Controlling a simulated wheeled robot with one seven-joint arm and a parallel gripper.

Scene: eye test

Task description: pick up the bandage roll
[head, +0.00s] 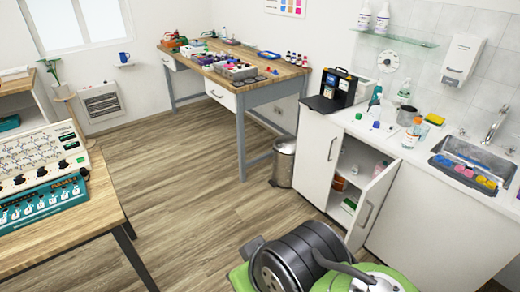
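I cannot make out a bandage roll for certain in the head view. Small items stand on the counter and inside the open cabinet, but they are too small to tell apart. Black and green parts of my own body fill the bottom middle of the view. No gripper fingers show, so my gripper is not in view.
A white counter (347,122) with a sink (470,165) runs along the right, its cabinet door (371,207) open. A bin (283,163) stands beside it. A cluttered workbench (244,88) is behind; a table (92,212) with equipment is left. The middle floor (185,175) is clear.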

